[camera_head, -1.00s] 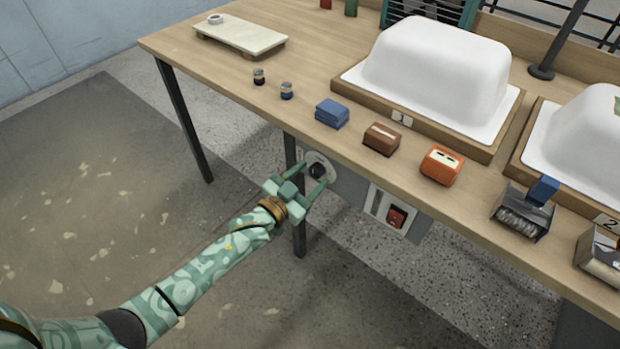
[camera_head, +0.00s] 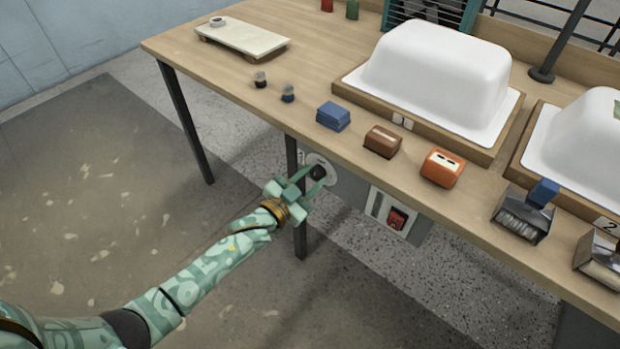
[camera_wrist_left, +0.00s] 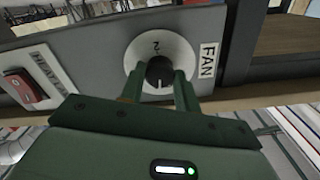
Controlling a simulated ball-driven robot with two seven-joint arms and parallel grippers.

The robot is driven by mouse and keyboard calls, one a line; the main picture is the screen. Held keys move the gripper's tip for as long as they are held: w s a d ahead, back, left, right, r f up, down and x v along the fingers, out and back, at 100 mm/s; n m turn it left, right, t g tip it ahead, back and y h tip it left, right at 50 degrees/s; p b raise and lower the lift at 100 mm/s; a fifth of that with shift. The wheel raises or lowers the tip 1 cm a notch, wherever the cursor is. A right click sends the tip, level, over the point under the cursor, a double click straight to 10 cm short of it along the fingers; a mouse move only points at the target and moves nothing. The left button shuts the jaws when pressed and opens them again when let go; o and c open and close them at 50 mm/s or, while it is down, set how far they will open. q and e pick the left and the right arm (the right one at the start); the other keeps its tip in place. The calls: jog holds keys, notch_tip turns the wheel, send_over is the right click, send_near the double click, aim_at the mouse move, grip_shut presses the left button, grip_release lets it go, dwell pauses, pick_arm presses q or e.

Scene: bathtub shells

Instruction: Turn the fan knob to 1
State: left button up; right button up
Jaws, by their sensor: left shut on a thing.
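The fan knob (camera_head: 318,172) is a black knob on a pale round dial (camera_head: 324,182), set in a grey panel under the table's front edge. In the left wrist view the knob (camera_wrist_left: 159,72) sits at the middle of the white dial (camera_wrist_left: 150,48), beside the label FAN (camera_wrist_left: 208,58). A 2 shows on the dial, and a white pointer line shows on the knob's near side in that view. My left gripper (camera_head: 315,180) is at the dial, its fingers on either side of the knob and shut on it. My right gripper is not in view.
A red switch (camera_head: 397,218) sits on the same panel, right of the dial. A dark table leg (camera_head: 297,215) stands close to my left gripper.

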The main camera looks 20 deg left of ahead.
pick_arm(q)
jog(key=m, duration=0.3)
jog(key=shift+m+p, duration=0.3)
jog(key=m, duration=0.3)
jog(key=shift+f+m, duration=0.1)
jog(key=shift+m, duration=0.2)
jog(key=m, duration=0.3)
jog(key=shift+m, duration=0.3)
jog(key=m+b, duration=0.1)
jog(key=m, duration=0.2)
jog(key=shift+m, duration=1.2)
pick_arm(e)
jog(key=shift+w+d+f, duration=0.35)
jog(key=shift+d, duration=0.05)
pick_arm(q)
jog(key=shift+b, duration=0.3)
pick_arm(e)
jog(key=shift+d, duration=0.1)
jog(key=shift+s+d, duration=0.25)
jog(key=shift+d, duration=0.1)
